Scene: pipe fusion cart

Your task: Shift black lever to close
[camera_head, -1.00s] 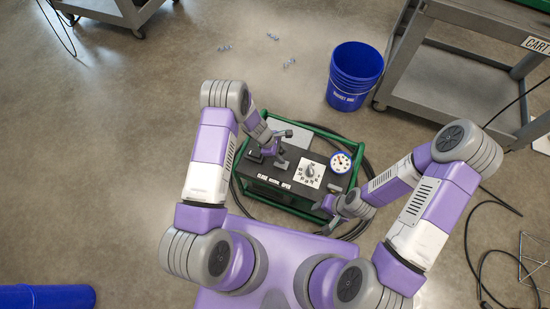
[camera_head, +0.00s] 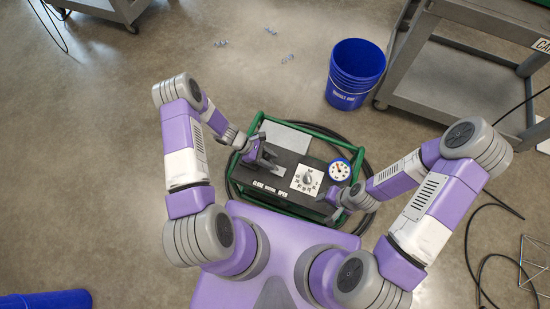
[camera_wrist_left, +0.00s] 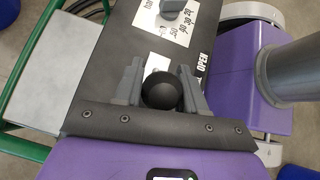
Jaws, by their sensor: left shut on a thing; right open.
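The black lever's round knob (camera_wrist_left: 161,91) sits between the two grey fingers of my left gripper (camera_wrist_left: 160,73) in the left wrist view. My left gripper, also seen in the head view (camera_head: 268,160), is shut on it over the left part of the dark panel (camera_head: 283,176). In the head view the gripper hides the lever, so its exact position cannot be told. The CLOSE and OPEN labels (camera_head: 270,190) run along the panel's front edge, CLOSE on the left. My right gripper (camera_head: 333,202) is open at the panel's right end.
The panel sits in a green tube frame (camera_head: 322,130) with a white dial plate (camera_head: 307,179) and a round gauge (camera_head: 340,170). A black hose loops around it. A blue bucket (camera_head: 352,75) and a grey cart (camera_head: 455,70) stand behind right.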

